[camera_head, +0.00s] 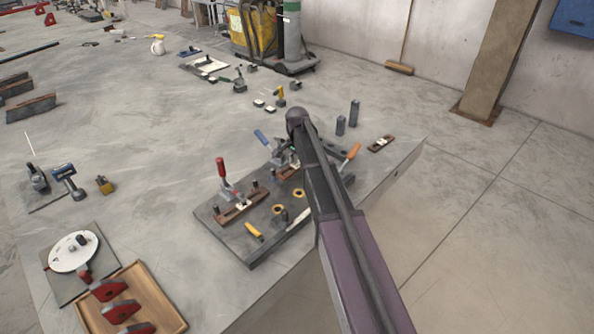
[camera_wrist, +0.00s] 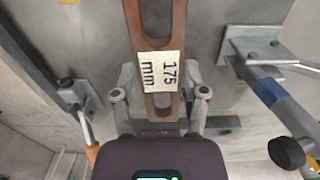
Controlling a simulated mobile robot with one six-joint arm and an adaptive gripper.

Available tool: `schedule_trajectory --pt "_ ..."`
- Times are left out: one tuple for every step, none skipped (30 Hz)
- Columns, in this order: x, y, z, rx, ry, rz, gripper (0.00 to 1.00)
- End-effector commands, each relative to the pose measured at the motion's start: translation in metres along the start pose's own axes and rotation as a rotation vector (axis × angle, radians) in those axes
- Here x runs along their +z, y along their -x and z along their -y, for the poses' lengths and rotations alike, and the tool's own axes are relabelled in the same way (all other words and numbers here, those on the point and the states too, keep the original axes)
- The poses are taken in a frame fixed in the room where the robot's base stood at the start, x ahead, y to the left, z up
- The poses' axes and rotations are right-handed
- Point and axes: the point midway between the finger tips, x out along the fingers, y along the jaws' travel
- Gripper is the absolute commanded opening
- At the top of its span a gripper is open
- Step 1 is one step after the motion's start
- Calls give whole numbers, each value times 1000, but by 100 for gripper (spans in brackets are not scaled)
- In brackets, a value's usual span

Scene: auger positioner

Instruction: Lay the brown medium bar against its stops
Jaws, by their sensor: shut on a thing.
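A brown bar with a white "175 mm" label (camera_wrist: 160,72) runs lengthwise up the wrist view, with slots beyond and below the label. My gripper (camera_wrist: 160,85) is shut on this bar, one finger at each side of the label. In the head view, part of a brown bar (camera_head: 287,173) shows beside my arm, over the dark fixture plate (camera_head: 232,238); my arm hides most of the gripper there. Whether the held bar touches its stops cannot be told.
Another brown bar (camera_head: 241,207) lies by the red-handled clamp (camera_head: 222,171) at the plate's left. Blue-handled (camera_head: 264,139) and orange-handled (camera_head: 352,153) clamps stand near my arm. A small brown bar (camera_head: 381,143) lies at the right, with two dark cylinders (camera_head: 354,112) behind it.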

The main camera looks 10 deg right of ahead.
Motion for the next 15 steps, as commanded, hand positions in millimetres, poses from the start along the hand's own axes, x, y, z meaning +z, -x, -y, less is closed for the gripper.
schedule_trajectory --pt "0 -8 0 0 0 0 0" --pt "0 -11 0 0 0 0 0" --pt "0 -14 0 0 0 0 0" --pt "0 -16 0 0 0 0 0" --pt "0 -18 0 0 0 0 0" --pt "0 -20 0 0 1 0 0" --pt "0 -21 0 0 1 0 0" --pt "0 -23 0 0 1 0 0" --pt "0 -24 0 0 1 0 0" --pt "0 -24 0 0 1 0 0" --pt "1 -25 0 0 1 0 0" --pt "1 -25 0 0 1 0 0" --pt "1 -25 0 0 1 0 0" --pt "1 -25 0 0 1 0 0" --pt "1 -24 1 0 1 0 0"
